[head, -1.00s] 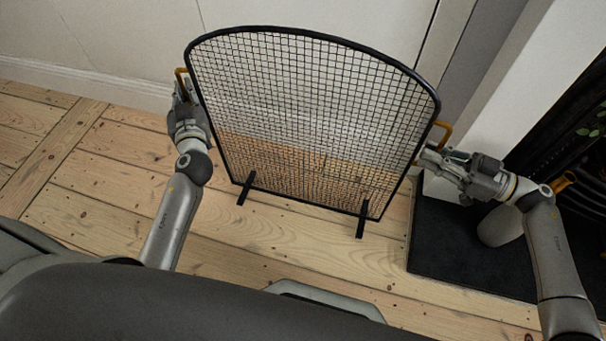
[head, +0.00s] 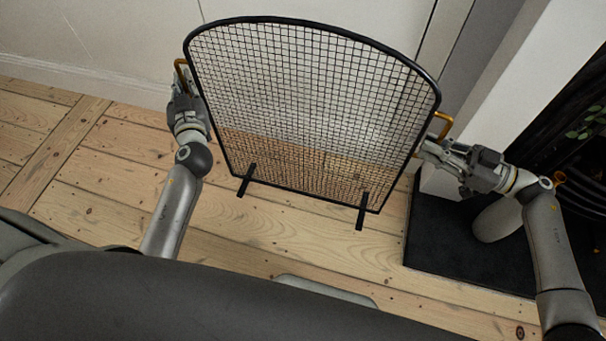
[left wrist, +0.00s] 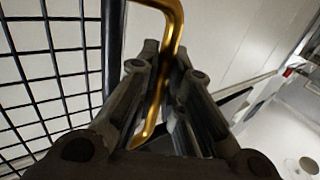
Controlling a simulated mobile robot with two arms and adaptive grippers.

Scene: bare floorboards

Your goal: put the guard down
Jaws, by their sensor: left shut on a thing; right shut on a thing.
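The guard (head: 315,112) is a black wire-mesh screen with an arched top, two dark feet and a brass handle on each side. It stands nearly upright in front of me, facing me. My left gripper (head: 183,84) is shut on the left brass handle (head: 179,64). The left wrist view shows that handle (left wrist: 174,32) between the fingers, with the mesh (left wrist: 58,85) beside it. My right gripper (head: 428,146) is shut on the right brass handle (head: 446,118). I cannot tell whether the feet touch the floorboards.
A dark hearth slab (head: 450,255) lies at the right, before a black fireplace (head: 575,150) with some green leaves. A pale wall (head: 90,45) with skirting runs behind the guard. Bare floorboards (head: 300,240) are clear in front of the guard and to the left.

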